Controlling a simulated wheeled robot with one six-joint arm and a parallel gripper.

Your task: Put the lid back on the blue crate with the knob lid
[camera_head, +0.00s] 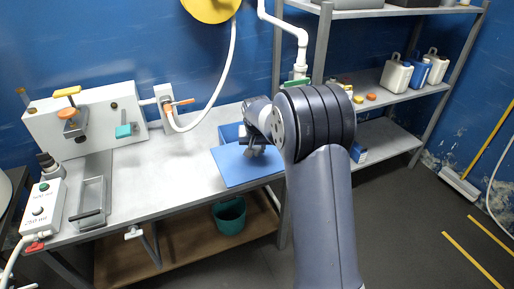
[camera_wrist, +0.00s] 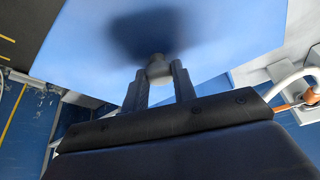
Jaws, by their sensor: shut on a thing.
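The light blue lid (camera_head: 239,172) is a flat rectangular panel near the right end of the bench in the head view. Its underside or top face fills much of the wrist view (camera_wrist: 225,45), with a dark shadow on it. The darker blue crate (camera_head: 230,132) shows in part behind the lid, and the lid and my arm hide the rest. I cannot tell whether the lid touches the crate.
A grey open tray (camera_head: 91,199) and a white control box (camera_head: 43,208) stand at the bench's left. A white panel with a yellow-handled clamp (camera_head: 72,112) stands at the back. The middle of the bench (camera_head: 165,175) is clear. Shelves with jugs (camera_head: 395,77) stand right.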

